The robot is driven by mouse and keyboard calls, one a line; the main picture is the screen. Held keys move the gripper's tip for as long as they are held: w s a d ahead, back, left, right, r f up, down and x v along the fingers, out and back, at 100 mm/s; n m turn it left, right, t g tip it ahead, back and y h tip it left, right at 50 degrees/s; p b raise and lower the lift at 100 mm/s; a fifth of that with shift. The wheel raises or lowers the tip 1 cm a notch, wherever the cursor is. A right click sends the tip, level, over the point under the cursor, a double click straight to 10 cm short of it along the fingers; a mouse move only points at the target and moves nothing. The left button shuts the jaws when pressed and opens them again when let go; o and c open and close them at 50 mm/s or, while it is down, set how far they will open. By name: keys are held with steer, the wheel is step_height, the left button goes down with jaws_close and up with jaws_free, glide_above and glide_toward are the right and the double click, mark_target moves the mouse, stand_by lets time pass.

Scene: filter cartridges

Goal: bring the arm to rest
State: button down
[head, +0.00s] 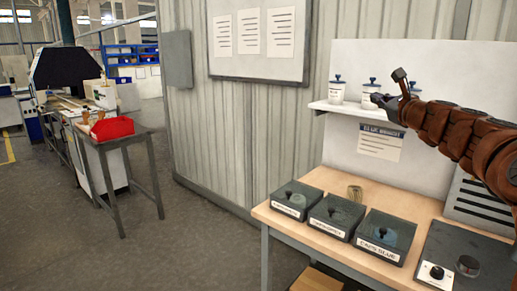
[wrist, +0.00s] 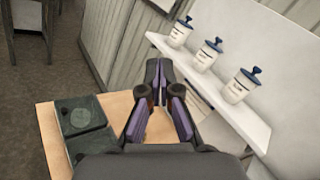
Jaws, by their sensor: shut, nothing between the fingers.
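My gripper (head: 390,92) is raised in front of the wall shelf in the head view, at the end of my rust-brown arm, which reaches in from the right edge. In the wrist view my gripper (wrist: 157,68) has its fingertips together with nothing between them. It hangs above the wooden workbench (head: 308,256) and is apart from everything there. In the wrist view the shelf with its cartridges lies to the right of the fingers.
White cartridges with blue tops (head: 337,90) stand on the shelf (head: 345,109); my gripper partly covers one in the head view. Dark labelled boxes (head: 333,217) and a control panel (head: 465,262) are on the bench. A red bin (head: 112,128) sits on a far table. The floor at left is open.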

steer(key=s+a+f+n+g+y, duration=0.2)
steer(key=s+a+n, duration=0.1)
steer(key=a, duration=0.3)
steer(key=s+a+f+n+g+y+p, duration=0.1)
steer(key=s+a+f+n+g, duration=0.1)
steer(key=a+n, duration=0.35)
steer(key=s+a+f+n+g+y, duration=0.1)
steer(key=s+a+f+n+y, duration=0.15)
steer(key=a, duration=0.55)
steer(key=s+a+f+n+g+h+p, duration=0.1)
steer(key=s+a+f+n+g, duration=0.3)
steer(key=s, duration=0.3)
steer(key=s+a+f+n+g+p, duration=0.1)
steer(key=s+a+f+n+g, duration=0.2)
steer(key=s+a+f+n, duration=0.25)
steer(key=s+d+f+n+g+h, duration=0.2)
steer(key=s+f, duration=0.4)
steer(key=s, duration=0.3)
steer(key=s+d+f+n+g+h, duration=0.1)
steer(key=s+f+n+g+h, duration=0.15)
steer(key=s+f, duration=0.55)
steer(key=s+d+f+n+g+h, duration=0.1)
steer(key=s+d, duration=0.3)
steer(key=s, duration=0.4)
steer(key=s+d+f+n+g+h+p, duration=0.1)
steer(key=s+d, duration=0.3)
steer(key=s, duration=0.4)
steer(key=shift+d+f+n+g+h+p, duration=0.35)
steer(key=shift+f+n+g+h, duration=0.25)
steer(key=shift+f+g, duration=0.25)
